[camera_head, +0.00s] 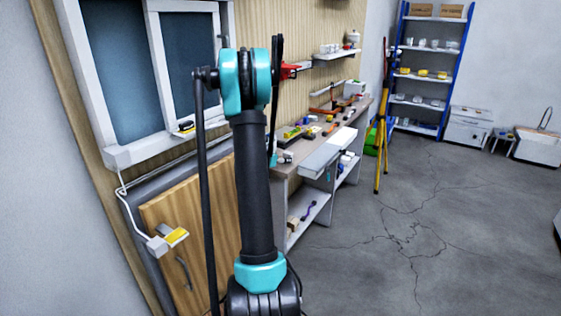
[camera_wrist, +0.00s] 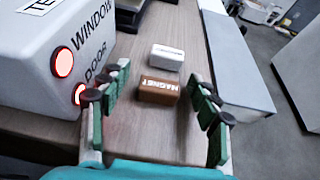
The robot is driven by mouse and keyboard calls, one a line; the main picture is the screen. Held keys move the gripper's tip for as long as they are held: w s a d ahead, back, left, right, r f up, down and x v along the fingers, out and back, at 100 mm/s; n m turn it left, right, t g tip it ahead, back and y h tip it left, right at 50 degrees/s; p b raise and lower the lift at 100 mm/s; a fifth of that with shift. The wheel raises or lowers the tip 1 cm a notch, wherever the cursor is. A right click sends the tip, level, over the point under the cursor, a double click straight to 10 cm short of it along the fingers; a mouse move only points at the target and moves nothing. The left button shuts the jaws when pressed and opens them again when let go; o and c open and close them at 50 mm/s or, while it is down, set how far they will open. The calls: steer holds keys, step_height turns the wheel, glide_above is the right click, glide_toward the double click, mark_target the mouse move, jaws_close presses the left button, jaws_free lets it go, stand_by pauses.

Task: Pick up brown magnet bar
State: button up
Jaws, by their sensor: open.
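The brown magnet bar (camera_wrist: 159,91) is a small brown block with white "MAGNET" lettering on its side. It lies on the wooden table top (camera_wrist: 150,135) near the middle of the wrist view. My gripper (camera_wrist: 165,97) is open, one finger to the left and one to the right of the brown bar in the picture. The fingers do not appear to touch it. A white bar (camera_wrist: 167,57) with dark lettering lies just beyond the brown one. In the head view I cannot make out the brown bar; my arm covers part of the bench.
A white box (camera_wrist: 40,50) with "WINDOW" and "DOOR" labels and red lights stands close to my left finger. A grey-white panel (camera_wrist: 235,65) runs along the right. In the head view, the workbench (camera_head: 287,169) holds several tools; open floor (camera_head: 450,230) lies to its right.

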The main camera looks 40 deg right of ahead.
steer(key=shift+c, duration=0.6)
steer(key=c, duration=1)
steer(key=shift+r, duration=0.1)
steer(key=shift+c, duration=0.2)
step_height(320, 180, up, 20)
steer(key=shift+w, duration=0.1)
